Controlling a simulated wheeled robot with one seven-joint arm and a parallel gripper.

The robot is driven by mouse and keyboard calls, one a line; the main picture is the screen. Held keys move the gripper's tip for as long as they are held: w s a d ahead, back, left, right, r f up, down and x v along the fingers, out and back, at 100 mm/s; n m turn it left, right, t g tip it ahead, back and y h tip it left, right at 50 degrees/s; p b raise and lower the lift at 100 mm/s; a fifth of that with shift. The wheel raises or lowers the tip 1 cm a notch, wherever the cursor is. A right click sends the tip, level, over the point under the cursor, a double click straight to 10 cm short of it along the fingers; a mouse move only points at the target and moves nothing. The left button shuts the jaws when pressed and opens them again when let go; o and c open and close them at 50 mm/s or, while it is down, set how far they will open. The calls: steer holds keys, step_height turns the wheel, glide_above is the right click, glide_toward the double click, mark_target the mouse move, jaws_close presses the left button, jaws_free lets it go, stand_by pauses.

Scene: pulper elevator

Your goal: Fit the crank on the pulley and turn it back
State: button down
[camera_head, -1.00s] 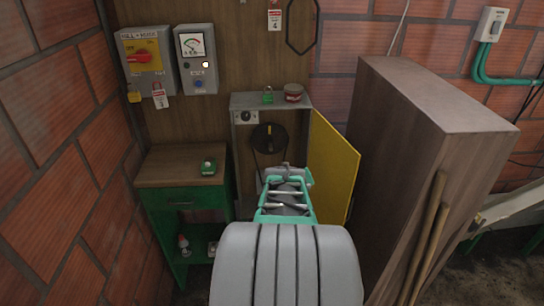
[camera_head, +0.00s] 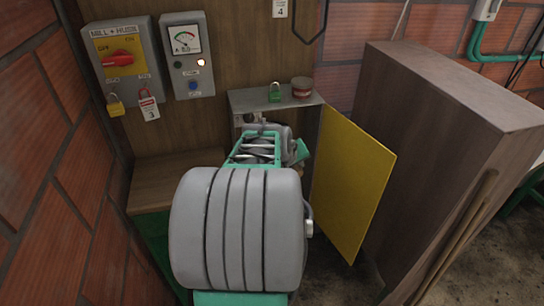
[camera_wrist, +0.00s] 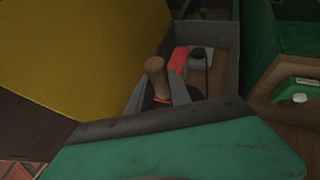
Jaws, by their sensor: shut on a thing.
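The crank (camera_wrist: 157,77) shows its round wooden handle in the wrist view, with a bit of red at its base. My gripper (camera_wrist: 164,98) is shut on the crank, with a grey finger on each side below the handle top. The crank's lower end is hidden. The gripper is inside or at the mouth of the open grey cabinet (camera_head: 250,98). In the head view my arm hides the gripper, the crank and the pulley. A dark shape beside the fingers in the wrist view may be the pulley; I cannot tell whether the crank is seated on it.
The yellow cabinet door (camera_head: 352,185) stands open to the right, beside a tall wooden cupboard (camera_head: 440,130). A green padlock (camera_head: 275,93) and a red tin (camera_head: 302,87) sit on the cabinet. Switch boxes (camera_head: 188,55) hang above a bench (camera_head: 165,180) at left.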

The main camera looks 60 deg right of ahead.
steer(key=shift+w+r, duration=0.1)
steer(key=shift+w, duration=0.15)
steer(key=shift+s, duration=0.35)
steer(key=shift+w, duration=0.1)
steer(key=shift+w+d+r, duration=0.15)
steer(key=shift+w+d, duration=0.1)
steer(key=shift+w, duration=0.05)
steer(key=w+d, duration=0.5)
steer(key=shift+w+d+b, duration=0.35)
steer(key=shift+b, duration=0.2)
stand_by(1.4)
steer(key=shift+w+d, duration=0.15)
steer(key=shift+d, duration=0.05)
steer(key=shift+w, duration=0.1)
stand_by(0.4)
